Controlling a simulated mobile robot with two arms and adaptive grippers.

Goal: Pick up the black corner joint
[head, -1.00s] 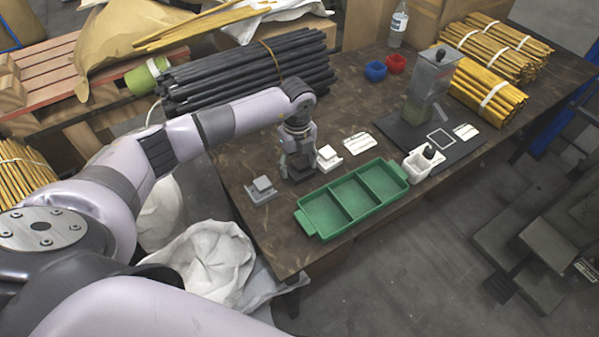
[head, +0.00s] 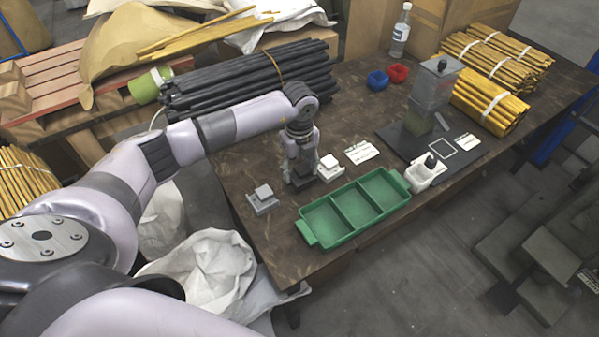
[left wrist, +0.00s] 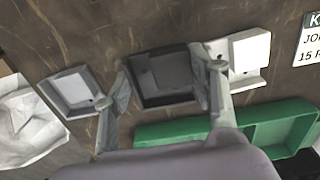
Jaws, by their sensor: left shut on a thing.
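The black corner joint (left wrist: 165,77) shows in the left wrist view between the two fingers of my left gripper (left wrist: 163,95). In the head view my left gripper (head: 299,178) points down at the table behind the green tray, and the black joint (head: 304,170) is mostly hidden by the fingers. The gripper is shut on the joint. A grey corner joint (head: 263,199) sits to its left, and it also shows in the left wrist view (left wrist: 73,92). A white corner joint (head: 329,167) stands close on its right, also in the left wrist view (left wrist: 248,58). My right gripper is not in view.
The green three-compartment tray (head: 341,240) is empty in front of the gripper. A white label card (head: 362,152), a press (head: 430,95) on a dark mat and a white holder (head: 427,174) stand to the right. Bundled black tubes (head: 245,80) lie behind.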

